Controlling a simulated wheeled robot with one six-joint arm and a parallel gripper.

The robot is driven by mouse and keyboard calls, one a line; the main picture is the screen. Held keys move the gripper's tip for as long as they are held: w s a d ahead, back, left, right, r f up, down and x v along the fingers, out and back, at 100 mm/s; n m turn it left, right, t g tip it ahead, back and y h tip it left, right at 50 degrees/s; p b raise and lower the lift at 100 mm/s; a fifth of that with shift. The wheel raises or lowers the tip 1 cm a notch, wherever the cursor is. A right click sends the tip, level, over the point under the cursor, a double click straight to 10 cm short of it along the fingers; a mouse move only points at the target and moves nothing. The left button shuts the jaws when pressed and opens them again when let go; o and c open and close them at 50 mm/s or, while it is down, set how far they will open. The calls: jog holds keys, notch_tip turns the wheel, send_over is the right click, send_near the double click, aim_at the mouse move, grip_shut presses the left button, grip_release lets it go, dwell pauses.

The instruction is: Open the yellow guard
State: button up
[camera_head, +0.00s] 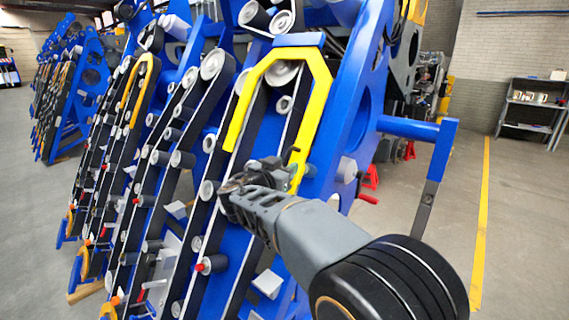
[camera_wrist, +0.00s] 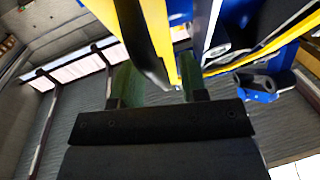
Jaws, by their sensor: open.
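The yellow guard (camera_head: 287,58) is an inverted-U frame on the nearest blue chassis unit, its two legs running down either side of a belt. My gripper (camera_head: 232,190) is in front of the unit, near the lower end of the guard's right leg. In the wrist view my gripper (camera_wrist: 158,76) is open, with a green-padded finger on each side. A yellow strip of the guard (camera_wrist: 160,30) and a black bar (camera_wrist: 138,35) appear in the gap between the fingers. Whether they lie between the fingers in depth, I cannot tell. My arm hides part of the lower unit.
Rollers and black belts (camera_head: 190,120) fill the unit around my gripper. A blue side arm (camera_head: 410,128) with a grey strut sticks out to the right. More blue units (camera_head: 75,90) stand at left.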

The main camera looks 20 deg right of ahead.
jog(key=shift+w+d, duration=0.15)
jog(key=shift+d, duration=0.05)
jog(key=shift+c, duration=0.2)
grip_shut()
dwell(0.4)
